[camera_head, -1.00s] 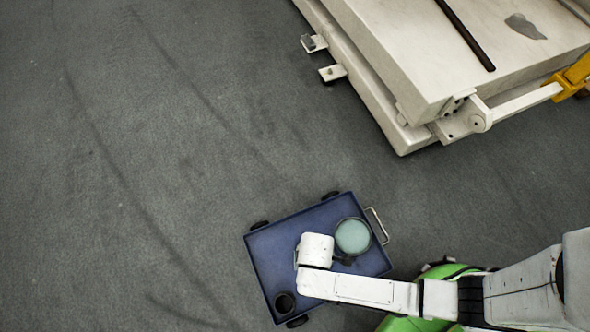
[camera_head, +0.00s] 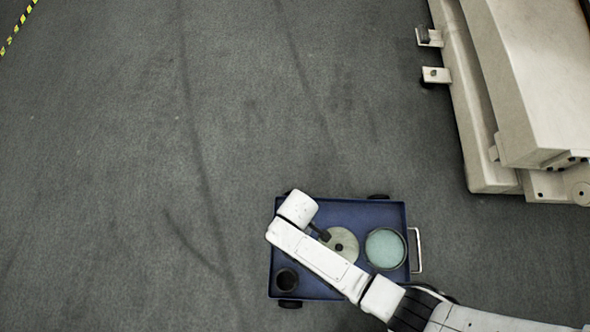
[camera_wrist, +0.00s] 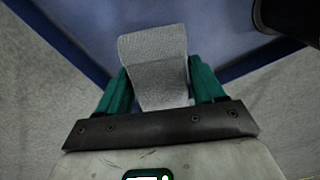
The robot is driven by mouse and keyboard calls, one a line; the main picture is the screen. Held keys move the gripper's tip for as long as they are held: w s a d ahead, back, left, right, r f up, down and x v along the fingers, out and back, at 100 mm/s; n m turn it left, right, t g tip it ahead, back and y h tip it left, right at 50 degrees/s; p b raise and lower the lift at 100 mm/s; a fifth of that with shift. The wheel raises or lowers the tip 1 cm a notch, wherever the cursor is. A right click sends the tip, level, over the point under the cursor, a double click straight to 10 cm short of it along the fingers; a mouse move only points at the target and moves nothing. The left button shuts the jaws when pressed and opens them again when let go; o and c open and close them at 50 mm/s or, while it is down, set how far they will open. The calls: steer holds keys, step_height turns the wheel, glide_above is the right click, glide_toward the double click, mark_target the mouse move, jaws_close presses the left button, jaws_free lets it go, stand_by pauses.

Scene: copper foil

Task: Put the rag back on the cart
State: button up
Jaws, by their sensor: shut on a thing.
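The cart (camera_head: 360,213) is a blue, low-rimmed tray on wheels with a pale handle at its right end, below the middle of the head view. My arm reaches across it, its wrist over the upper left corner. In the wrist view my gripper (camera_wrist: 160,76) has green fingers shut on the rag (camera_wrist: 158,52), a grey woven cloth. The rag is in front of the cart's blue surface (camera_wrist: 222,32), near a corner; I cannot tell whether it touches. The rag is hidden in the head view.
On the cart stand a round teal-topped container (camera_head: 385,248), a pale disc (camera_head: 343,240) and a dark cup (camera_head: 286,279). A large pale machine (camera_head: 480,120) stands at upper right. Open grey floor lies left of and above the cart.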

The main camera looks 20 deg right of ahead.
steer(key=shift+w+a+f, duration=0.15)
steer(key=shift+w+f, duration=0.1)
steer(key=shift+f, duration=0.15)
steer(key=shift+w+a+f+b, duration=0.1)
steer(key=shift+w+f+b, duration=0.05)
steer(key=shift+f+b, duration=0.65)
steer(key=shift+w+a+f+b, duration=0.15)
steer(key=shift+f+b, duration=0.4)
steer(key=shift+f, duration=0.4)
steer(key=shift+d, duration=0.1)
steer(key=shift+f, duration=0.2)
steer(key=o, duration=1)
step_height(320, 180, up, 12)
steer(key=p, duration=0.7)
steer(key=shift+r, duration=0.2)
